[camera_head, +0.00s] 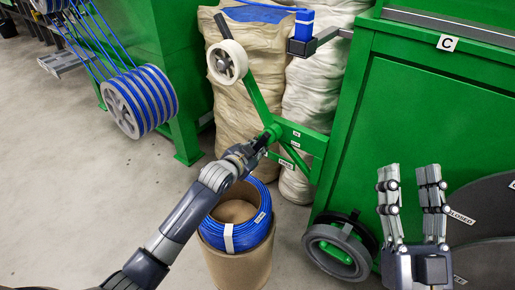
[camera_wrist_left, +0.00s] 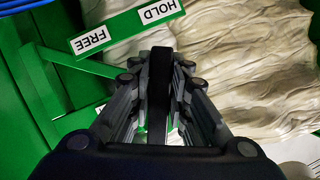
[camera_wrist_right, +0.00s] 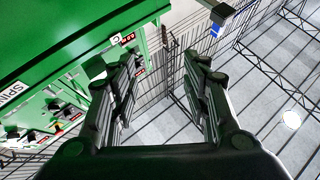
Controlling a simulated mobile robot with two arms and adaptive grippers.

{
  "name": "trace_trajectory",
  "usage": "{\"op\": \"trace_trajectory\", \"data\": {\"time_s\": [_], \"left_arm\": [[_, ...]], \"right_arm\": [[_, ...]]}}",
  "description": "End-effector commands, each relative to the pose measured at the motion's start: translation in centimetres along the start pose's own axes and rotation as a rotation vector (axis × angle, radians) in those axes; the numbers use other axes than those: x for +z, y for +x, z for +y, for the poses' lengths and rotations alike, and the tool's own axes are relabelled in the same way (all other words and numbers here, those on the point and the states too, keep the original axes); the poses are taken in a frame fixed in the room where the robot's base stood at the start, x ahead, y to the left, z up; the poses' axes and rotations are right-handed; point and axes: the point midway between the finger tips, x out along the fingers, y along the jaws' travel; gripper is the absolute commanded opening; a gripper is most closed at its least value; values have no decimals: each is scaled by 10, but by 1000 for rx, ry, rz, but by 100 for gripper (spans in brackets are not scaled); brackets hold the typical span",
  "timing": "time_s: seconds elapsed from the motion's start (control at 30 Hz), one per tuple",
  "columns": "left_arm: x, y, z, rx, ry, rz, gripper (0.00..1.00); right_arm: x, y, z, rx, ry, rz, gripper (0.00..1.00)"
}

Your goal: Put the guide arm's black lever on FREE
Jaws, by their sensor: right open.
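The guide arm (camera_head: 258,100) is a green bar with a white roller (camera_head: 227,62) at its upper end. In the left wrist view the black lever (camera_wrist_left: 160,75) stands between my left gripper's fingers, its far end pointing towards the HOLD label (camera_wrist_left: 158,12). The FREE label (camera_wrist_left: 92,40) is to its left on the same green plate. My left gripper (camera_head: 262,145) is at the arm's pivot, its fingers close against both sides of the lever and seemingly shut on it. My right gripper (camera_head: 411,175) is open and empty, raised before the green cabinet; its fingers also show in the right wrist view (camera_wrist_right: 160,75).
A blue cable coil (camera_head: 238,230) sits on a cardboard drum below my left arm. A blue cable reel (camera_head: 140,102) is at the left. Pale sacks (camera_head: 250,50) stand behind the guide arm. The green cabinet (camera_head: 440,120) fills the right. Floor at left is clear.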

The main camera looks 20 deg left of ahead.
Motion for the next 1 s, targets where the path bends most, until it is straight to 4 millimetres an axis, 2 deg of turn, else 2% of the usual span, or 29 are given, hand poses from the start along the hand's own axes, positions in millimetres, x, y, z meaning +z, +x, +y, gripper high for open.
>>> {"op": "trace_trajectory", "data": {"time_s": [0.33, 0.47, 0.57, 0.77, 1.0], "left_arm": [[0, 0, 0, 2, -4, 0, 0], [-1, 0, 0, 7, -15, 0, 0], [-1, -1, 0, 13, -31, 0, 0], [-2, -1, 2, 33, -79, -1, 0], [-2, -1, 5, 63, -151, -1, 0]], "right_arm": [[1, 1, 0, 0, 0, -10, 44], [13, 0, 2, 4, -3, -75, 44], [26, -1, 4, 7, -7, -148, 44], [66, -13, 10, 19, -14, -368, 44], [115, -48, 18, 37, -21, -680, 44]]}}
